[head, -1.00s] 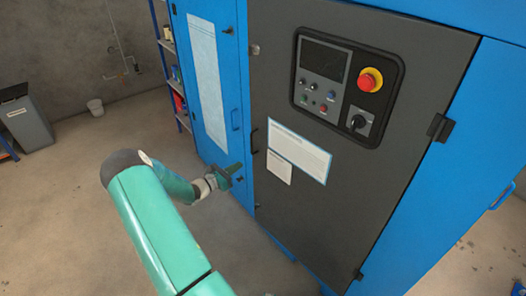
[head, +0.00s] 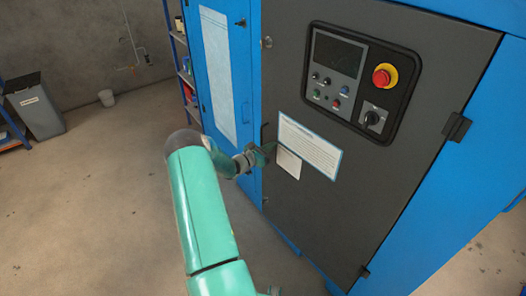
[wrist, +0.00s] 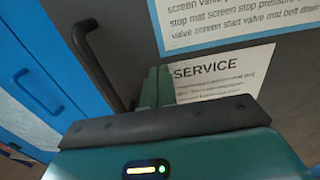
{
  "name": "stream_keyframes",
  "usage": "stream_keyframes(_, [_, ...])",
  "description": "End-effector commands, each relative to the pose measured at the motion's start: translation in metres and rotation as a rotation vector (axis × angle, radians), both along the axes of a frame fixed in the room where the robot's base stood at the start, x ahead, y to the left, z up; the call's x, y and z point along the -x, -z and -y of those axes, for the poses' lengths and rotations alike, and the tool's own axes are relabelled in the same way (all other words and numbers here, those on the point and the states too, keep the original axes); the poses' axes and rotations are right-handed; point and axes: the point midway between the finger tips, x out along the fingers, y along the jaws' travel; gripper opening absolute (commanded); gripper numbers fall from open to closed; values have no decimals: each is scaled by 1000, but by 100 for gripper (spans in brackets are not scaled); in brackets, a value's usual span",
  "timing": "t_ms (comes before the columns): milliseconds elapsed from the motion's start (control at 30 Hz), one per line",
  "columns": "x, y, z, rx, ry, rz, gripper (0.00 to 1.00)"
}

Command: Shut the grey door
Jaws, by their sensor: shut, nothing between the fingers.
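The grey door (head: 400,190) is a tall dark panel on the blue cabinet, with hinges along its right edge. It looks close to flush with the frame; I cannot tell if a small gap is left. Its dark bar handle (wrist: 97,62) is near the left edge and shows small in the head view (head: 264,134). My gripper (head: 268,150) is in front of the door's left part, just beside the handle. In the wrist view its fingers (wrist: 154,88) are together and empty, right of the handle and before the service label. Contact with the door cannot be told.
A control panel (head: 348,80) with a red stop button sits high on the door. A blue door (head: 245,90) adjoins on the left. The floor in front is clear.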

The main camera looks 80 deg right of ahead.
Motion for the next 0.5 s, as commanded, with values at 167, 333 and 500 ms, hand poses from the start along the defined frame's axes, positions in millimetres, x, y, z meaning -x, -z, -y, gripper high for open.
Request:
stream_keyframes(167, [2, 0, 4, -1, 0, 1, 0])
stream_keyframes(333, [1, 0, 3, 0, 0, 0, 0])
stream_keyframes(500, [9, 0, 13, 2, 3, -1, 0])
